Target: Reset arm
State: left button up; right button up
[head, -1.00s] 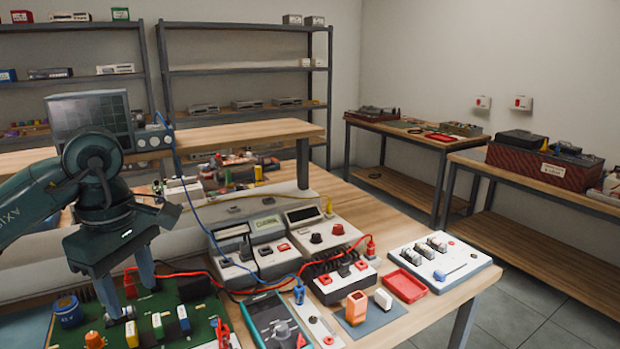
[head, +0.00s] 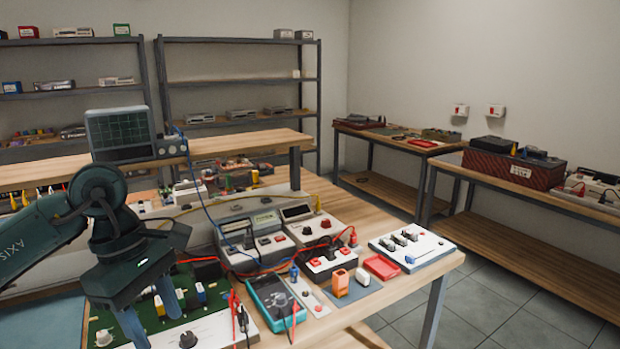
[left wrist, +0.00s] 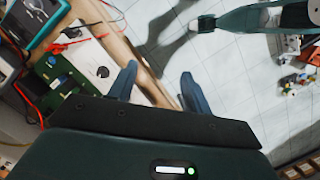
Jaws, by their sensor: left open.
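My left arm comes in from the left in the head view. Its gripper (head: 152,312) hangs pointing down over the green circuit board (head: 190,292) at the front left of the workbench. In the left wrist view the two fingers of the left gripper (left wrist: 160,88) are spread apart with nothing between them. Below them show the bench's front edge and the tiled floor. The right gripper is not in the head view; an arm link of mine shows at the top of the left wrist view.
A teal multimeter (head: 272,300) with red and black leads lies right of the board. A red tray (head: 381,267) and a white switch panel (head: 411,247) sit near the bench's right end. An oscilloscope (head: 120,133) stands on the raised shelf. Open floor (head: 480,285) lies to the right.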

pick_arm(q)
jog(key=s+d+n+h, duration=0.2)
jog(key=d+n+h, duration=0.5)
jog(key=d+h, duration=0.3)
jog(key=s+d+n+h, duration=0.3)
jog(key=d+n+h, duration=0.3)
jog(key=d+h, duration=0.4)
jog(key=w+a+f+n+t+y, duration=0.2)
jog(key=f+n+t+y, duration=0.3)
jog(key=n, duration=0.5)
jog(key=w+a+f+n+t+y+p, duration=0.1)
jog(key=w+a+f+n+t+y, duration=0.15)
jog(key=n+t, duration=0.55)
jog(key=w+a+f+n+t+y, duration=0.1)
jog(key=a+f+n+t+y, duration=0.25)
jog(key=n, duration=0.75)
jog(key=s+a+f+n+g+y, duration=0.2)
jog(key=s+f+n+y, duration=0.2)
jog(key=f, duration=0.5)
jog(key=s+a+f+n+g+y, duration=0.3)
jog(key=s+f+n, duration=0.5)
jog(key=f, duration=0.2)
jog(key=shift+s+y+p, duration=0.2)
jog(key=shift+y+p, duration=0.15)
jog(key=shift+y, duration=0.05)
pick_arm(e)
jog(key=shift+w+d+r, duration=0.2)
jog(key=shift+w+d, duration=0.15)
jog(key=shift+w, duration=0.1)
